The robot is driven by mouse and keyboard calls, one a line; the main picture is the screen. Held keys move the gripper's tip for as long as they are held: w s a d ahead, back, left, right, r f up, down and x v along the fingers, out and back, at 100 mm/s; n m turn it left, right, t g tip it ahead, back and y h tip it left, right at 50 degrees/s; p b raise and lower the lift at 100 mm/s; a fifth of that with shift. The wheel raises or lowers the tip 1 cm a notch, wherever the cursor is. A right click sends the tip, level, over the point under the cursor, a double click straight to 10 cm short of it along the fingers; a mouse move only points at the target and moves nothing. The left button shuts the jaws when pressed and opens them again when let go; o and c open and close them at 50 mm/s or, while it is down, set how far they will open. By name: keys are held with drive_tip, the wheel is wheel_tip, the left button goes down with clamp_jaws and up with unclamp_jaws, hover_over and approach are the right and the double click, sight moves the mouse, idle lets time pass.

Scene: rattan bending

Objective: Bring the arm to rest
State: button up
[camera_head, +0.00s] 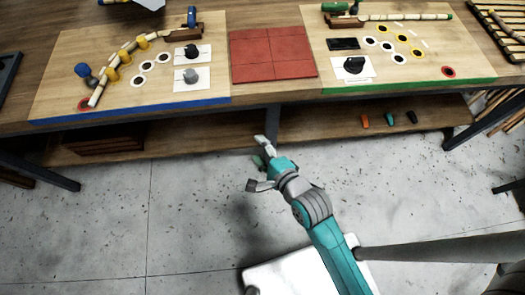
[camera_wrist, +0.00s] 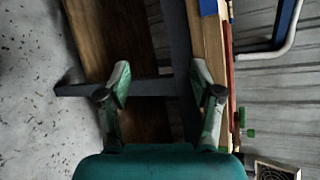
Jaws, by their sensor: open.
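My gripper (camera_head: 258,165) hangs in front of the workbench, below the level of its top and above the concrete floor. Its fingers are spread apart with nothing between them. In the wrist view my gripper (camera_wrist: 160,88) also shows open and empty, with the bench's lower shelf (camera_wrist: 115,50) and a dark metal leg behind it. My teal arm reaches up from the lower right of the head view to the gripper. The gripper appears apart from the bench.
The workbench (camera_head: 265,95) spans the back. A blue-edged board (camera_head: 60,105) with a bent rattan piece (camera_head: 128,52) lies left, a red mat (camera_head: 272,55) in the middle, and a green-edged board (camera_head: 440,82) right. Small coloured items lie on the lower shelf. The floor (camera_head: 150,220) in front is clear.

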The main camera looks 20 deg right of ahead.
drive_tip(key=shift+s+d, duration=0.2)
drive_tip(key=shift+s, duration=0.2)
idle(0.3)
drive_tip(key=s+d+r+n+h, duration=0.1)
drive_tip(key=s+d+r+n, duration=0.1)
drive_tip(key=s+n, duration=0.4)
drive_tip(key=s+d+r+n+t+h, duration=0.1)
drive_tip(key=s+n, duration=0.5)
drive_tip(key=s, duration=0.6)
drive_tip(key=s+d+r+n+h, duration=0.1)
drive_tip(key=s+d+r+n, duration=0.3)
drive_tip(key=s+n, duration=0.3)
drive_tip(key=shift+s+d+t+h, duration=0.35)
drive_tip(key=shift+s+d, duration=0.4)
drive_tip(key=shift+s, duration=0.35)
